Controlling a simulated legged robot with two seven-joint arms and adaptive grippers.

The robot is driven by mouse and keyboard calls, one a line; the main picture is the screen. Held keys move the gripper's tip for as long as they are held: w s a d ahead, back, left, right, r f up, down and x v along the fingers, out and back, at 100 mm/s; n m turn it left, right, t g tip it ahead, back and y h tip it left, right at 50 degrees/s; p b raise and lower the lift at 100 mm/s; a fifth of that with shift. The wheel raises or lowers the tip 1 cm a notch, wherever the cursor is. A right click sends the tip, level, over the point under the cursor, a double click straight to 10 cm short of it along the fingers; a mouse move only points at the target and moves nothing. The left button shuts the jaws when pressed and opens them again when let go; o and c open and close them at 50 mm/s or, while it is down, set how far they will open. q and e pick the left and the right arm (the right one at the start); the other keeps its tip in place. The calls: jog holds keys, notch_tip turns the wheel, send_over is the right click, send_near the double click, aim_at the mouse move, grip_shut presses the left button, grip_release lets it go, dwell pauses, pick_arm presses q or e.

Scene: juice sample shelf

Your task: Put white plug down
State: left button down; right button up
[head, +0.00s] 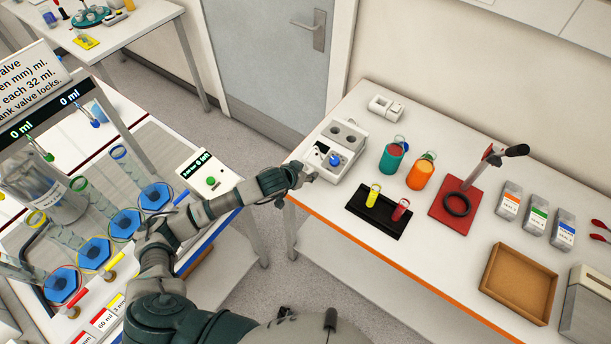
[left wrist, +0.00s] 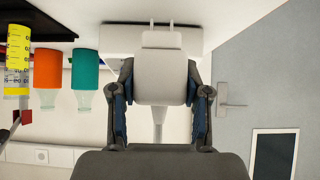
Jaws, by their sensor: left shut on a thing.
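My left gripper (head: 304,174) is at the left end of the right-hand table, close to the white device (head: 350,138). In the left wrist view its two fingers (left wrist: 160,95) are shut on the white plug (left wrist: 160,80). The plug has two prongs at its far end, and a pale cable runs from its near end. The prongs point toward a white body behind them; I cannot tell whether they touch it. In the head view the plug is mostly hidden at the gripper. My right gripper is not in view.
A small white box (head: 386,107) stands behind the device. Teal (head: 392,156) and orange (head: 420,174) bottles stand to the right. A black holder (head: 378,213) with yellow and red vials is in front. A red stand (head: 455,206) and brown tray (head: 520,284) lie further right.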

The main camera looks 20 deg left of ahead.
pick_arm(q)
jog(key=shift+s+d+f+p, duration=0.1)
jog(key=shift+d+f+p, duration=0.15)
jog(key=shift+f, duration=0.35)
jog(key=shift+d+f+p, duration=0.1)
jog(key=shift+d+f, duration=0.25)
jog(key=shift+f, duration=0.2)
jog(key=shift+d+f, duration=0.15)
jog(key=shift+d, duration=0.25)
jog(key=shift+f, duration=0.15)
jog(key=c, duration=0.8)
grip_release()
jog(key=shift+a, duration=0.25)
jog(key=shift+o, duration=1.3)
jog(key=shift+a, duration=0.5)
jog(key=shift+d, duration=0.15)
jog(key=shift+s+d+r, duration=0.1)
jog(key=shift+s+r, duration=0.05)
jog(key=shift+r, duration=0.15)
jog(key=b+v, duration=0.1)
jog(key=v, duration=1)
jog(key=shift+s+r, duration=0.15)
jog(key=shift+s, duration=0.05)
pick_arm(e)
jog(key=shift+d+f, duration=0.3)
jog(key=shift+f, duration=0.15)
